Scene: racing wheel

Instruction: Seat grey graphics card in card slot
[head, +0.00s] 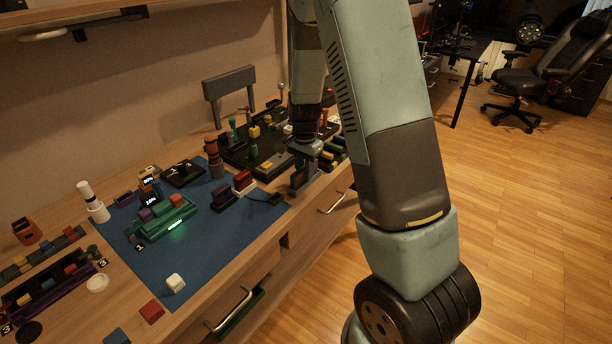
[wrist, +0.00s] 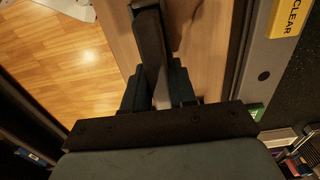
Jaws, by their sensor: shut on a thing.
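My gripper (head: 304,160) is over the front edge of the bench, right of the blue mat. In the wrist view my gripper (wrist: 157,92) is shut on a narrow dark grey piece (wrist: 150,48) between its fingers. The piece's full shape is hidden, so I cannot tell surely that it is the grey graphics card. A grey upright form (head: 302,181) shows just under the gripper in the head view. A black board (head: 238,156) with many small coloured parts lies behind and left of the gripper. The card slot cannot be made out.
A grey upright panel (head: 230,88) stands at the back. A drawer handle (head: 331,204) juts from the bench front. A yellow CLEAR label (wrist: 288,17) is right of the gripper.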

